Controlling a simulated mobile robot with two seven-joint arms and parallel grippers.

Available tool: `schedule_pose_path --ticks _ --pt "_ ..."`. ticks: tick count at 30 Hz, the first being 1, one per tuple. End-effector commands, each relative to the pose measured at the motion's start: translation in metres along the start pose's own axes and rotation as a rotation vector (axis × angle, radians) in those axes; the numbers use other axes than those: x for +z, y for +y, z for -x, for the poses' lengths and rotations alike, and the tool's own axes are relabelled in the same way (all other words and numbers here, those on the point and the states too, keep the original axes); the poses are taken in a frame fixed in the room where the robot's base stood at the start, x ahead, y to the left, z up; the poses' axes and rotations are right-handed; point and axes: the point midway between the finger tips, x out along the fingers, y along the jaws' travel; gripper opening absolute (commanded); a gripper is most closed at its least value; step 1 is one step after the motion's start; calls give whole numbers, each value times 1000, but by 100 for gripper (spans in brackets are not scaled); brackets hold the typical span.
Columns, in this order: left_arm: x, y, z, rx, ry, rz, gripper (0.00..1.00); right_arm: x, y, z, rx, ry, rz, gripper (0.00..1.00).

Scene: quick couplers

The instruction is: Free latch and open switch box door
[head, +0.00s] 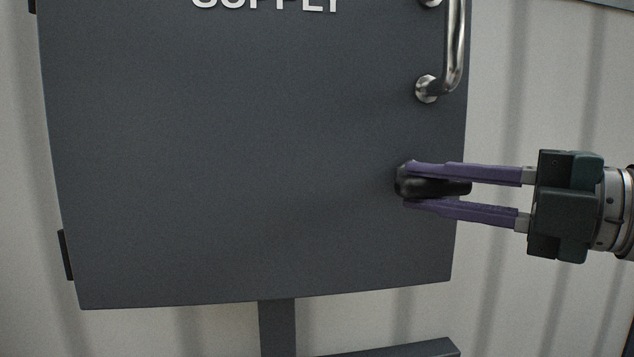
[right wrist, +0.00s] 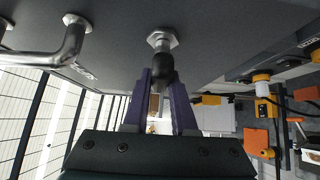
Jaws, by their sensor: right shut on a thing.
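The switch box door (head: 230,170) is a dark grey panel that looks closed, with white lettering at its top. A black latch (head: 460,187) sits low near the door's right edge, its lever pointing right. My right gripper (head: 408,184) has its purple fingers on either side of the latch and is shut on it. In the right wrist view the latch (right wrist: 160,68) is between the fingers, with a metal hex base against the door. A chrome door handle (head: 455,50) is above the latch and also shows in the right wrist view (right wrist: 60,50). My left gripper is not in view.
Hinges (head: 66,255) are on the door's left side. A post (head: 278,325) stands below the box, with a dark ledge (head: 400,349) at lower right. The corrugated wall (head: 545,80) is behind. The right wrist view shows orange and yellow items (right wrist: 263,105) at right.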

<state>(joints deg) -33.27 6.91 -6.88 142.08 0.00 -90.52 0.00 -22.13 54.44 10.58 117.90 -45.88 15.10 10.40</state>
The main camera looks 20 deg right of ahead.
Motion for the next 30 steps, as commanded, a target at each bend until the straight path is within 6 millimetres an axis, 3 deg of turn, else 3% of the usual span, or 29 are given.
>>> schedule_pose_path --ticks 4,19,30 --pt "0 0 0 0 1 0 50 0 0 0 0 0 0 0" --pt "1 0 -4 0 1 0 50 0 -1 0 14 -1 -14 0" --pt "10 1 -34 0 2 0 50 0 -5 0 166 -2 -163 0"
